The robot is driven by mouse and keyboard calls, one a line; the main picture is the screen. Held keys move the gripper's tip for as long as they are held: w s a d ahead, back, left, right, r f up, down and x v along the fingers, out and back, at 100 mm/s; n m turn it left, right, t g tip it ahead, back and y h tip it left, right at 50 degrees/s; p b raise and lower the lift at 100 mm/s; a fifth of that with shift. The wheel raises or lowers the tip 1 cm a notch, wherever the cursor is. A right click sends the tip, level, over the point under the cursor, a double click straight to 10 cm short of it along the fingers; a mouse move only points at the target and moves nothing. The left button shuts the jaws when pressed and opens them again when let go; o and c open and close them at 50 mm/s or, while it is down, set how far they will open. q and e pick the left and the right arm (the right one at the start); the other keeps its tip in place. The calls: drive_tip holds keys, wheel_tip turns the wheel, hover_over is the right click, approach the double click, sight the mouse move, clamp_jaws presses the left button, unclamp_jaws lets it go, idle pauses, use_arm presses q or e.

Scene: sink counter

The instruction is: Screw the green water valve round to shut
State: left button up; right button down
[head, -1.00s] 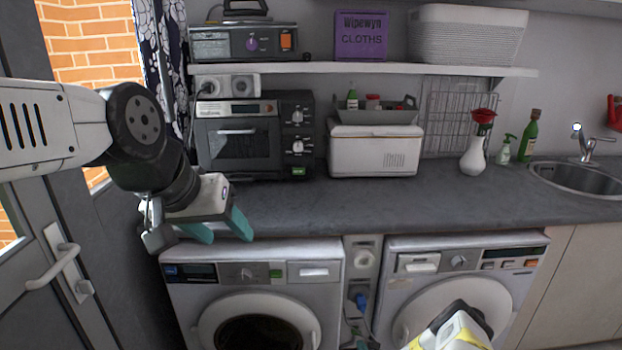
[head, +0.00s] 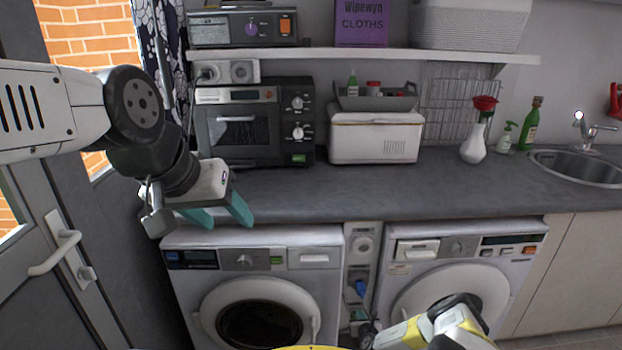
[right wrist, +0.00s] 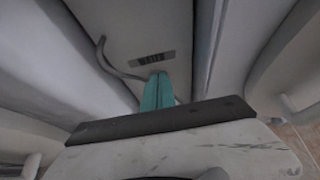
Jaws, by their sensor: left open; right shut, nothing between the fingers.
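I cannot clearly make out the green water valve in either view; the low part of the gap between the two washing machines is partly covered by my right arm in the head view. My right gripper (right wrist: 158,90) has its teal fingers together with nothing between them, pointing into a narrow pale gap in the right wrist view. In the head view its fingers are not visible; only my white and yellow arm shows low in front of the right machine. My left gripper (head: 224,214) is open and empty, above the left washing machine near the counter's front edge.
The left washing machine (head: 190,290) and right washing machine (head: 400,270) flank a narrow panel with a white socket (head: 363,244) and a blue plug (head: 361,288). A grey hose (right wrist: 118,70) bends beside my right fingers. The countertop (head: 330,195) has clear front space.

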drive_tip(key=shift+a+f, duration=0.15)
drive_tip(key=shift+f, duration=0.45)
idle(1.0)
drive_tip(key=shift+a, duration=0.55)
idle(0.4)
drive_tip(key=shift+r, duration=0.15)
drive_tip(key=s, duration=0.6)
drive_tip(key=shift+r, duration=0.25)
idle(0.4)
drive_tip(key=w+d, duration=0.1)
drive_tip(key=w, duration=0.5)
drive_tip(key=shift+d+r, duration=0.2)
idle(0.5)
